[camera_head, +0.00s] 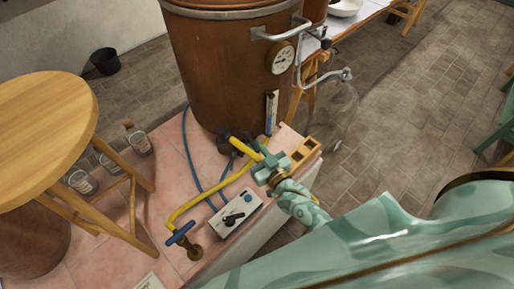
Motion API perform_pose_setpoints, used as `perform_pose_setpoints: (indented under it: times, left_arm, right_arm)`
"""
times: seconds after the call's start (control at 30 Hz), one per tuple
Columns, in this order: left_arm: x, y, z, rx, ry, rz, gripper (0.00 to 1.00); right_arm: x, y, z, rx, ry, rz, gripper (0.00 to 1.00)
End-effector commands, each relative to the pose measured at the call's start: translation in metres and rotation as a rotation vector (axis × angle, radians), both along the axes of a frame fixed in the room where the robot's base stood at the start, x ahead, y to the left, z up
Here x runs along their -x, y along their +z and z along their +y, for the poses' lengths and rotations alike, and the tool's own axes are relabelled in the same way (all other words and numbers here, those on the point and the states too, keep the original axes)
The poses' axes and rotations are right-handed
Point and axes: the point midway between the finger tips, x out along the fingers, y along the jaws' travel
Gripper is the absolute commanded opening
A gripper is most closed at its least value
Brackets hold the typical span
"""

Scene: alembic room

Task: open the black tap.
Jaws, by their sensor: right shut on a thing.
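A copper still (222,70) stands on the pink tiled ledge. A small black fitting, seemingly the black tap (224,144), is low on its front, partly hidden by a yellow bar (243,147). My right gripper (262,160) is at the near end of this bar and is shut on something. The bar seems to be what it holds, but the jaws hide the contact. I cannot tell whether the bar belongs to the tap. My left gripper is not in view.
A grey box with a black knob (234,215) sits nearer, beside a blue-handled tap (180,234). Yellow and blue hoses run across the ledge. A round wooden stool (45,125) stands left over glass jars (138,142). A glass carboy (334,105) stands right of the still.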

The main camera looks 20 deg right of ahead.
Motion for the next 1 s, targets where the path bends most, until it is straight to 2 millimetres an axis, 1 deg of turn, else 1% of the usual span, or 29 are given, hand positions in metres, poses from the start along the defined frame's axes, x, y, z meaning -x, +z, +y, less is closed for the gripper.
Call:
perform_pose_setpoints:
  times: [0.2, 0.23, 0.5, 0.63, 0.77, 1.0]
  left_arm:
    - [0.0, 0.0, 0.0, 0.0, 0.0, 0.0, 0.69]
    - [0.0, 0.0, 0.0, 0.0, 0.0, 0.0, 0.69]
    - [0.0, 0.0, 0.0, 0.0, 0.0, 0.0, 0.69]
    - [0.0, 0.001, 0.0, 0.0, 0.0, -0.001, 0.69]
    - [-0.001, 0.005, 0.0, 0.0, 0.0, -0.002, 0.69]
    - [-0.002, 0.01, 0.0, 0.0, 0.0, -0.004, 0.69]
  right_arm:
    - [0.0, 0.001, 0.0, -0.001, 0.001, -0.002, 0.0]
    - [0.0, 0.001, 0.0, -0.001, 0.001, -0.002, 0.25]
    - [0.0, 0.001, 0.0, 0.0, 0.001, -0.002, 0.25]
    - [0.007, 0.001, -0.001, 0.0, 0.001, -0.001, 0.25]
    - [0.031, 0.001, -0.004, 0.001, 0.002, 0.001, 0.25]
    - [0.098, 0.0, -0.011, 0.0, 0.002, 0.003, 0.25]
